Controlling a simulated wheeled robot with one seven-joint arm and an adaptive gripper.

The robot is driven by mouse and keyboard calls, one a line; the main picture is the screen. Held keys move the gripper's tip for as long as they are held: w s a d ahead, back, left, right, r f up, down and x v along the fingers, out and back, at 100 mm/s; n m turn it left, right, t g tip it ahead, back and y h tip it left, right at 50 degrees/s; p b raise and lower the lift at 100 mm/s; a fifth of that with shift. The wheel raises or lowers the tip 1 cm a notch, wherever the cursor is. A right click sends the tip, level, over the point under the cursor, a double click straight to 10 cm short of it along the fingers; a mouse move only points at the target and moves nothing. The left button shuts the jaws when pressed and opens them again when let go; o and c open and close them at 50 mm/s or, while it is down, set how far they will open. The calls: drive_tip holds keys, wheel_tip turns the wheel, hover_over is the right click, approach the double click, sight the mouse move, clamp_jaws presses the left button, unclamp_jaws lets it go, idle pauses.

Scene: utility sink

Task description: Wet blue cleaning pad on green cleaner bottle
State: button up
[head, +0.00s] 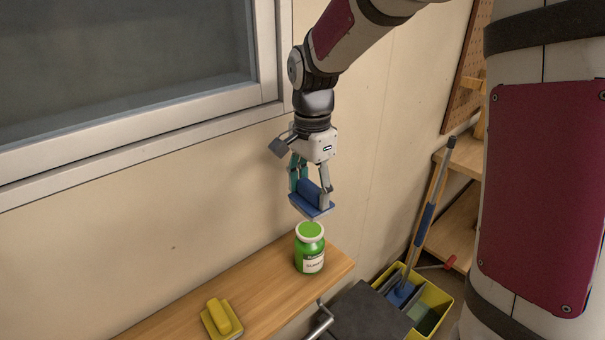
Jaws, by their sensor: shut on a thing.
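My gripper (310,183) points down and is shut on the handle of the blue cleaning pad (311,204). The pad is slightly tilted in the picture and is held just above the green cleaner bottle (309,254). A small gap seems to show between the pad and the bottle's top, but I cannot tell for certain whether they touch. The bottle is a squat green jar with a pale rim, a bright green top and a white label. It stands upright near the right end of the wooden shelf (262,275). The pad's underside is hidden.
A yellow pad (221,318) lies on the shelf to the left of the bottle. Below right are a dark grey surface (362,318), a metal faucet (320,322) and a yellow bucket (442,302) with a blue-gripped pole (426,220). A window frame (200,130) is on the wall at left.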

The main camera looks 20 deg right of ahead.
sight(310, 203)
drive_tip(key=shift+w+f, duration=0.1)
drive_tip(key=shift+f, duration=0.05)
drive_tip(key=shift+w+f+b, duration=0.1)
drive_tip(key=shift+f+b, duration=0.8)
drive_tip(key=shift+f, duration=1.1)
drive_tip(key=shift+f+b, duration=0.3)
drive_tip(key=shift+f, duration=0.5)
drive_tip(key=shift+s+f, duration=0.2)
drive_tip(key=shift+f, duration=0.4)
drive_tip(key=shift+r+p, duration=1.3)
drive_tip(key=shift+r, duration=2.25)
